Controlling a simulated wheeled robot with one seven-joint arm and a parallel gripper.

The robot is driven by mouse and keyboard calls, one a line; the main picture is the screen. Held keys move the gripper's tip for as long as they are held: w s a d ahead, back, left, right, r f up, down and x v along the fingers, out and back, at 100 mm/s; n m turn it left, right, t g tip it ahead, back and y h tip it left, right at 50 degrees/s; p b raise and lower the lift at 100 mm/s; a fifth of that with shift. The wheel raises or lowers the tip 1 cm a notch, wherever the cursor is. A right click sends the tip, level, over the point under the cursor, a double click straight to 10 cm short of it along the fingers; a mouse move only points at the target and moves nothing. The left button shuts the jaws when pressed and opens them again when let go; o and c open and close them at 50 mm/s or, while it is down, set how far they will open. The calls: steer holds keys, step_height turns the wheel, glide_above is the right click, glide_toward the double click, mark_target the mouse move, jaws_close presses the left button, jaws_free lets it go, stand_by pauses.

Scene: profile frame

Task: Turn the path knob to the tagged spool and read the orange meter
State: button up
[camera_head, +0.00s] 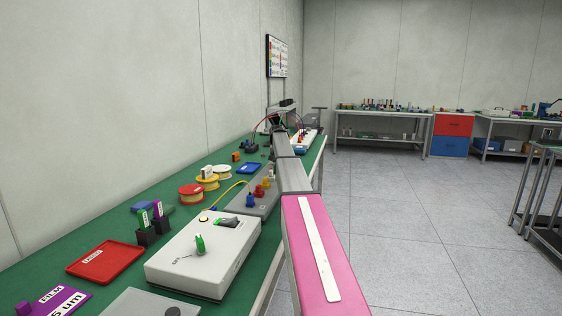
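A white box (185,268) stands on the green bench, with a green upright knob (200,244) on top and lettering beside it. The lettering is too small to read for certain. Three spools lie behind it: red (190,196), yellow (207,184) and white (220,172). A white tag (207,172) stands at the yellow spool. A small orange block (236,157) sits farther back; I cannot tell whether it is a meter, and no reading shows. My pink and grey arm stretches away along the bench's right edge. My gripper, at its far end, cannot be made out clearly.
A grey plate (256,196) carries blue, red and yellow posts; a yellow wire runs to it from the white box. A red tray (104,262), purple card (66,300) and dark holders (152,228) lie at left. Open floor (410,230) is to the right.

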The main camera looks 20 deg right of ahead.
steer(key=v, duration=1)
steer(key=shift+r, duration=0.35)
steer(key=shift+s, duration=0.15)
